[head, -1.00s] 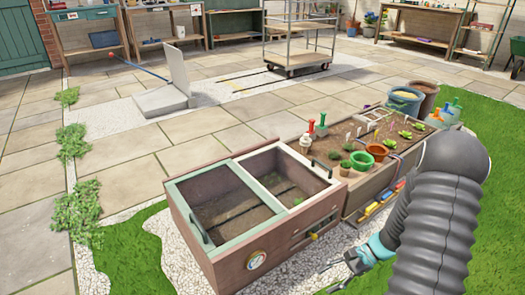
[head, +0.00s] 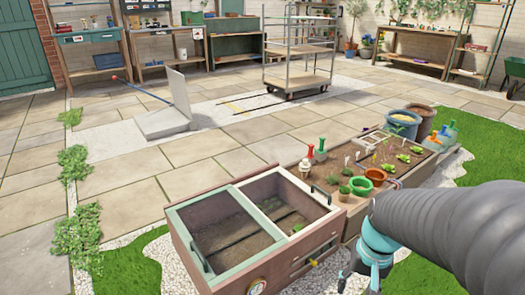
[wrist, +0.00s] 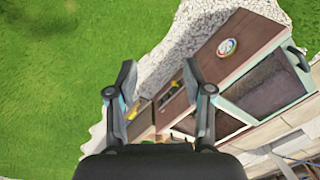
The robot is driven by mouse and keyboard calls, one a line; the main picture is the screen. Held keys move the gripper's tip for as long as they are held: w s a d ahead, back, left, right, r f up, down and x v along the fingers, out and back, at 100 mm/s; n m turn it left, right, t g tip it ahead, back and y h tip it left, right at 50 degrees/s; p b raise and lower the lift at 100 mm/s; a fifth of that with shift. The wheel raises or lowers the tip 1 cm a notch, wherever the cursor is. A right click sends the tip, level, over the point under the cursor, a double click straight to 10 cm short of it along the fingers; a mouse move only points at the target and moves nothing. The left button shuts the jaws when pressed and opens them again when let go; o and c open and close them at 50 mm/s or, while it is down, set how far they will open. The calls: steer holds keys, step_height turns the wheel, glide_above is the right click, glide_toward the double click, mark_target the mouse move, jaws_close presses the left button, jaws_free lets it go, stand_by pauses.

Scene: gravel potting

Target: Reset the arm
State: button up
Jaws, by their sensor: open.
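My gripper (wrist: 158,82) is open and empty in the wrist view, its two fingers apart above the gravel and the edge of the cold frame. In the head view my gripper (head: 358,280) hangs at the lower right, in front of the cold frame's right side, pointing down. The wooden cold frame (head: 235,268) has a green-rimmed half and an open half; it also shows in the wrist view (wrist: 238,28). My grey arm covers the lower right of the head view and hides part of the ground there.
A planter of soil (head: 385,172) behind the cold frame holds green and terracotta pots and small plants. Buckets (head: 402,125) stand at its far end. A wheeled cart (head: 298,60) and workbenches stand farther back.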

steer(key=s+a+r+n+t+p, duration=0.1)
steer(key=s+a+r+t, duration=0.1)
steer(key=r, duration=0.5)
steer(key=s+a+r+n+t+p, duration=0.2)
steer(key=s+r+t, duration=0.1)
steer(key=r, duration=0.5)
steer(key=shift+s+a+h, duration=0.15)
steer(key=shift+a+h, duration=0.2)
steer(key=shift+h, duration=0.05)
steer(key=shift+c, duration=0.2)
stand_by(1.0)
